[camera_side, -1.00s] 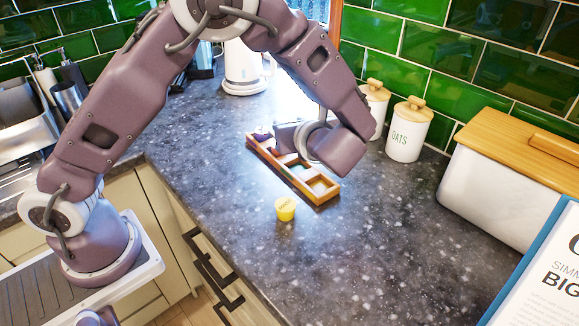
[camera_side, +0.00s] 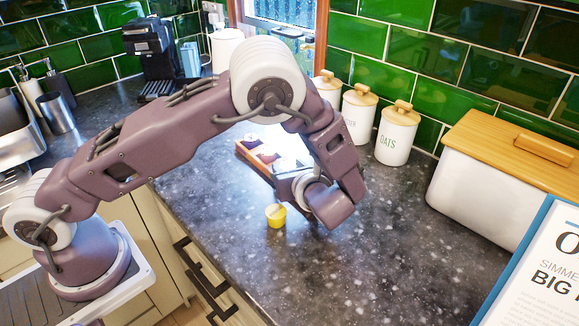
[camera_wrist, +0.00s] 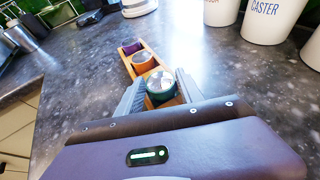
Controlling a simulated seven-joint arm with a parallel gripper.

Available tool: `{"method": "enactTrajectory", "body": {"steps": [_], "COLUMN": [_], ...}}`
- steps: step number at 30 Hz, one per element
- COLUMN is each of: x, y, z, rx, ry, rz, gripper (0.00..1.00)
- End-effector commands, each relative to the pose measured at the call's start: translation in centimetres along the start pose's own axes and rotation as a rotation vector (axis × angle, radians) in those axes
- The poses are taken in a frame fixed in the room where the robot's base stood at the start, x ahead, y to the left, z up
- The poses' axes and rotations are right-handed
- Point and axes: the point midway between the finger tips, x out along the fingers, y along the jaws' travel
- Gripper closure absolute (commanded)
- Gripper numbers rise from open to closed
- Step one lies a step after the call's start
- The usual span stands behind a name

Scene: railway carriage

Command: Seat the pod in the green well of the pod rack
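The wooden pod rack (camera_side: 246,151) lies on the counter, partly hidden by my arm; it also shows in the wrist view (camera_wrist: 127,63). A silver-lidded pod (camera_wrist: 160,79) is between my gripper's two fingers, which lie close against its sides. My gripper (camera_wrist: 160,84) is low over the near part of the rack. Dark green shows below the lid; I cannot tell whether it is the pod's side or the green well's lining. Whether the pod rests on the well floor is hidden. Another silver-lidded pod (camera_wrist: 142,58) sits one well farther, and a purple well (camera_wrist: 131,47) is at the far end.
A yellow tub (camera_side: 275,215) stands on the counter just in front of the rack. White canisters (camera_side: 396,136) and a bread bin (camera_side: 490,180) line the wall. A framed sign (camera_side: 540,270) is at the lower right. The counter's front right is clear.

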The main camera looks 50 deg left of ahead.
Motion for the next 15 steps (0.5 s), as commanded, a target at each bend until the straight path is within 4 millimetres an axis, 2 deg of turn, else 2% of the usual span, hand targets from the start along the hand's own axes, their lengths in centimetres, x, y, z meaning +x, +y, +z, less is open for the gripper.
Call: {"method": "enactTrajectory", "body": {"steps": [11, 13, 15], "x": [-0.1, -0.8, -2.4], "y": [0.0, -0.1, -0.1], "z": [0.2, 0.3, 0.3], "rx": [-0.001, -0.001, -0.001], "ry": [0.000, 0.000, 0.001], "rz": [0.000, -0.003, -0.005], "gripper": [0.42, 0.42, 0.42]}}
